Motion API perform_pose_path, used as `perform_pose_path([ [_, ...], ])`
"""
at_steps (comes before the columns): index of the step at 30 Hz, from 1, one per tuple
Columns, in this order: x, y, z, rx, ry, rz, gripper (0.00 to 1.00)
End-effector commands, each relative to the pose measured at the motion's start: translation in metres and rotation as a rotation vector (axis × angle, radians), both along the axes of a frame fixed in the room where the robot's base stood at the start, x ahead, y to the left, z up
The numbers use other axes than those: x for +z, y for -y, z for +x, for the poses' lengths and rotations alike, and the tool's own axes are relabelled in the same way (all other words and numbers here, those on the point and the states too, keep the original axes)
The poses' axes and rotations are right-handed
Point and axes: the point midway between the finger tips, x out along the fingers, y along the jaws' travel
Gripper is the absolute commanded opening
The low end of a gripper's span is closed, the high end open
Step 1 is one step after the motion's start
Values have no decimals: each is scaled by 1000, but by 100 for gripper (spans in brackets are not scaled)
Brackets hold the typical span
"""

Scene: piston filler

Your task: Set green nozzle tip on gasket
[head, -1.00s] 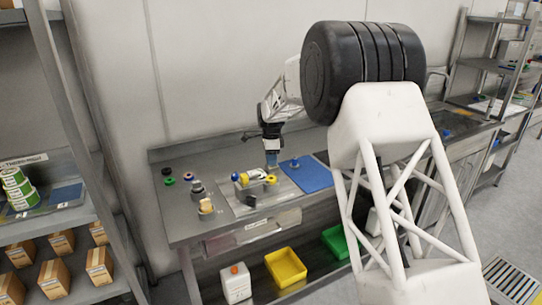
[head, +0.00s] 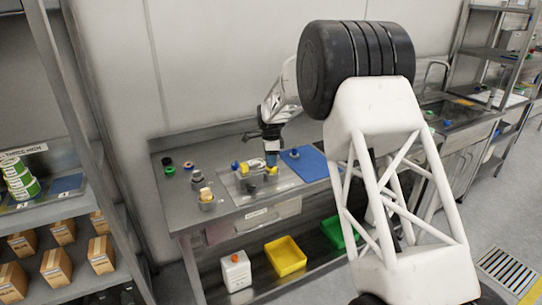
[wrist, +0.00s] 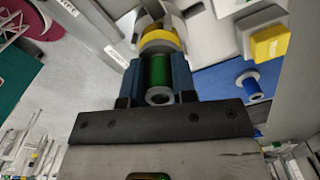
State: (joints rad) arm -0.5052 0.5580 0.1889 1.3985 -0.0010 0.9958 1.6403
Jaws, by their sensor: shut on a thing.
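My gripper (wrist: 158,72) has blue fingers shut on the green nozzle tip (wrist: 158,70), a green cylinder with a grey ringed end facing the wrist camera. A yellow ring (wrist: 160,40) with a grey rim lies just beyond the tip, in line with it; it may be the gasket. I cannot tell whether tip and ring touch. In the head view my gripper (head: 271,158) is low over the right end of the filler (head: 254,183), close above a yellow part (head: 271,170). The green tip is too small or hidden to make out there.
A blue nozzle piece (wrist: 250,88) stands on the blue mat (head: 308,166) to the right. A yellow block (wrist: 270,43) sits on the filler nearby. Yellow (head: 286,256) and green bins are on the lower shelf.

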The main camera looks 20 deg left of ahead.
Motion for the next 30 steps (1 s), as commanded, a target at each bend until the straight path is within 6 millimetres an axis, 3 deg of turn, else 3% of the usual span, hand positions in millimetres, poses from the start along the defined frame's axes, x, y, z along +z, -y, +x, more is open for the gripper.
perform_pose_path([
  [11,-11,0,0,0,0,0,0],
  [30,-11,0,0,0,0,0,0],
])
